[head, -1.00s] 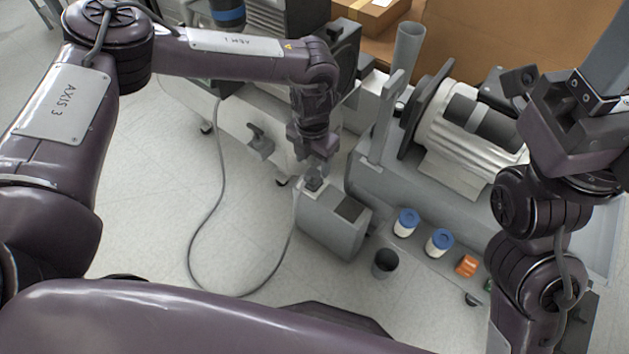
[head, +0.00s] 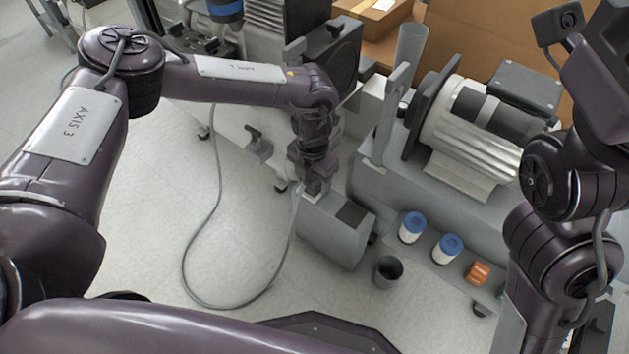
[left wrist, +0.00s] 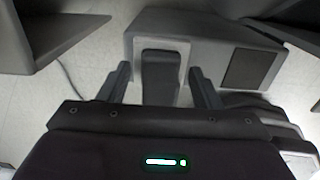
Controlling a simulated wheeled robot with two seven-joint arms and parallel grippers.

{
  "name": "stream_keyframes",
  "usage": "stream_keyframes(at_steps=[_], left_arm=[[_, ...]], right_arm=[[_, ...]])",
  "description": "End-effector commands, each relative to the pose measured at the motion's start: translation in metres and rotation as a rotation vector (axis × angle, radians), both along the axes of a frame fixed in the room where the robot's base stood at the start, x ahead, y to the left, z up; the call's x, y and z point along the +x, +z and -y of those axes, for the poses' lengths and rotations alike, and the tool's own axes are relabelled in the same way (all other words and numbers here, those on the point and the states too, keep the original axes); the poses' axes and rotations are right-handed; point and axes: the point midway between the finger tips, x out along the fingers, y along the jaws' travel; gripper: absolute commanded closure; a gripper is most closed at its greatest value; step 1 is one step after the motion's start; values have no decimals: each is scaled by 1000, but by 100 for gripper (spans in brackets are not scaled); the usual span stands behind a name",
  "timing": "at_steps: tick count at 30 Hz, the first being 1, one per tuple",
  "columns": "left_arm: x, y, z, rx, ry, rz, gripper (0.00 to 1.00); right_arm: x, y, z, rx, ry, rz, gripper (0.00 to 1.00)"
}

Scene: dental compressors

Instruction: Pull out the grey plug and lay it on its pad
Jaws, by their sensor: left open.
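The grey plug (left wrist: 160,75) stands at a light plate on the grey box (head: 335,232). In the left wrist view it sits between the two fingers of my left gripper (left wrist: 160,88), with a gap on each side. The gripper is open around it. In the head view my left gripper (head: 313,187) is over the box's back left end and hides most of the plug. A dark square pad (head: 353,214) lies on the box top, to the right of the plug; it also shows in the left wrist view (left wrist: 240,68). My right arm is at the right edge; its fingers cannot be made out.
A grey cable (head: 185,255) loops over the floor to the plug end. A dark cup (head: 387,271) stands in front of the box. Blue-capped jars (head: 411,227) and an orange item (head: 477,272) stand on a ledge beside the compressor (head: 470,130).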

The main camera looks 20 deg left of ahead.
Motion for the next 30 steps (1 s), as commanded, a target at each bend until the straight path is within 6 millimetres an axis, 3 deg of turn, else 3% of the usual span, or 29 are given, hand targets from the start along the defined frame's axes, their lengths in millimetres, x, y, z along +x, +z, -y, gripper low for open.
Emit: stream_keyframes(at_steps=[30], left_arm=[[0,0,0,0,0,0,42]], right_arm=[[0,6,0,0,0,0,40]])
